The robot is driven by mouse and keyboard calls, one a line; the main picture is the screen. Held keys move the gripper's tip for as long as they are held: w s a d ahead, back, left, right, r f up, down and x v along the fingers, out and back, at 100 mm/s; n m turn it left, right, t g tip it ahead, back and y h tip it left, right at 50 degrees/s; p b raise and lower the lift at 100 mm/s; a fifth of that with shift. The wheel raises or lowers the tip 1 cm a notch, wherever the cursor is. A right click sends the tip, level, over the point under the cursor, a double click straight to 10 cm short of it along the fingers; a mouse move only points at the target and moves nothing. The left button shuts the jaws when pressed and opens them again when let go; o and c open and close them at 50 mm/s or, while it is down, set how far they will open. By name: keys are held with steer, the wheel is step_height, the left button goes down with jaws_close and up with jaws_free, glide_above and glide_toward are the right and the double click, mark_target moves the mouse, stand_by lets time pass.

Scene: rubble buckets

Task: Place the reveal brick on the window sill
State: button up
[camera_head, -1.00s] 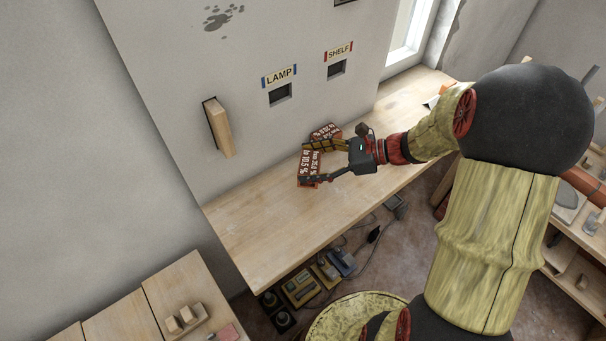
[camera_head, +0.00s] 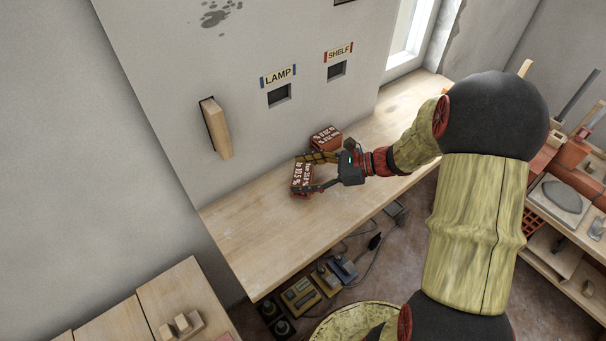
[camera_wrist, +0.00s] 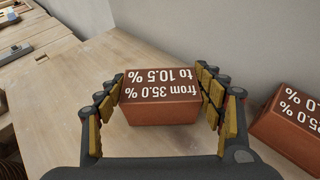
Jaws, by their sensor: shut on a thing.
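A red-brown brick with white print, "from 35.0 % to 10.5 %" (camera_wrist: 160,97), is between the fingers of my gripper (camera_wrist: 165,100). In the head view my gripper (camera_head: 318,173) is shut on this brick (camera_head: 301,180), over the long wooden sill board (camera_head: 260,235) along the wall. I cannot tell whether the brick touches the board. A second printed brick (camera_head: 325,137) stands by the wall, just behind my gripper; it also shows at the right of the wrist view (camera_wrist: 290,125). The window (camera_head: 408,35) is at the upper right.
The wall has LAMP (camera_head: 279,95) and SHELF (camera_head: 337,70) openings and a projecting wooden block (camera_head: 216,128). The board's left end is clear. Tools and cables (camera_head: 318,280) lie below its front edge. A shelf (camera_head: 560,215) with rubble stands right.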

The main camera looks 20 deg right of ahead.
steer(key=o, duration=1.3)
steer(key=shift+f, duration=0.1)
steer(key=shift+s+d+r, duration=0.1)
steer(key=shift+d+r, duration=0.15)
steer(key=shift+r, duration=0.05)
steer(key=p+v, duration=0.3)
steer(key=v, duration=0.8)
steer(key=s+a+r+n+g+h, duration=0.5)
steer(key=s+a+r+n+h, duration=0.15)
steer(key=s+a+n, duration=0.45)
steer(key=s+r+n+t+h, duration=0.1)
steer(key=s+r+n+h, duration=0.1)
steer(key=n, duration=0.2)
steer(key=s+d+r+n+t+h, duration=0.1)
steer(key=s+r+n+t, duration=0.1)
steer(key=r+n, duration=0.1)
steer(key=s+r+n+t+h, duration=0.1)
steer(key=s+r+n+h, duration=0.1)
steer(key=n, duration=0.3)
steer(key=shift+s+d+r+h, duration=0.1)
steer(key=shift+d+r+h, duration=0.1)
steer(key=shift+r+h, duration=0.2)
